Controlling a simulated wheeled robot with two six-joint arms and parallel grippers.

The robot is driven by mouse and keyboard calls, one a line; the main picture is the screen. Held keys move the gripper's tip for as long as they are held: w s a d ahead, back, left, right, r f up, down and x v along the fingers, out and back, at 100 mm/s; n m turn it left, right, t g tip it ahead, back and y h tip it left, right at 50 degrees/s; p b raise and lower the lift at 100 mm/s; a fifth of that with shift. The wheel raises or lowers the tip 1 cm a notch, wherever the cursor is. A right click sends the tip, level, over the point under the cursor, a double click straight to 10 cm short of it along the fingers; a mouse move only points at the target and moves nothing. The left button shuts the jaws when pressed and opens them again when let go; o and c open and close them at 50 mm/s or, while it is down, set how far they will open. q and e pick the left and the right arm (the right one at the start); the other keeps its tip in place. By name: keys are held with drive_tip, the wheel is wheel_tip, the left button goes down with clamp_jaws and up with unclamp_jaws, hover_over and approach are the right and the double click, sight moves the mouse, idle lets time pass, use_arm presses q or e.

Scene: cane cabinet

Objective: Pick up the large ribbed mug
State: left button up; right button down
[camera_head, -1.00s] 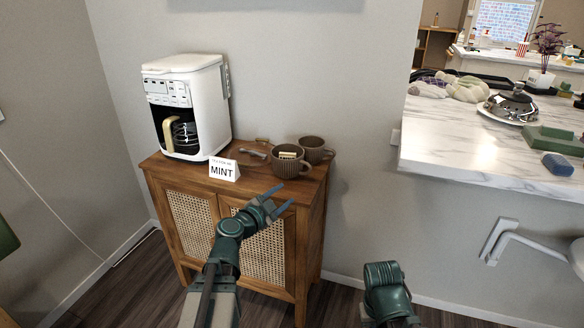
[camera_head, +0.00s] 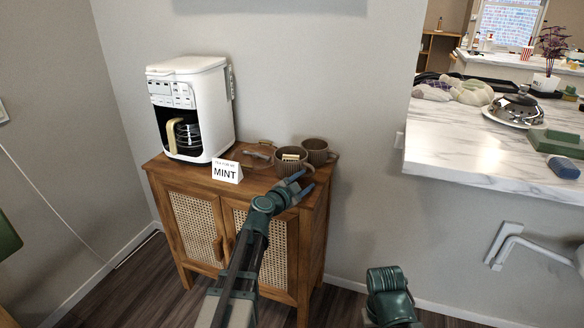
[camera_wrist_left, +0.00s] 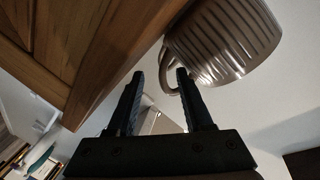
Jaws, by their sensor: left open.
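Two brown ribbed mugs stand upright on the cabinet top at its right end. The front mug (camera_head: 290,163) has a small pale yellow item at its rim; the back mug (camera_head: 317,150) stands behind it to the right. I cannot tell which is larger. My left gripper (camera_head: 305,183) is open and empty at the cabinet's front edge, just below the front mug. In the left wrist view a ribbed mug (camera_wrist_left: 228,38) is close ahead, its handle near the gap between the fingertips (camera_wrist_left: 160,75). Contact cannot be told. My right gripper is out of view.
The wooden cabinet (camera_head: 183,180) with cane doors carries a white coffee maker (camera_head: 212,105), a MINT card (camera_head: 227,172) and a small metal utensil (camera_head: 258,155) left of the mugs. A marble counter (camera_head: 450,160) stands to the right, with floor between.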

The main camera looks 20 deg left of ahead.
use_arm(q)
drive_tip(key=shift+x, duration=0.9)
drive_tip(key=shift+s, duration=0.1)
clamp_jaws()
idle(0.6)
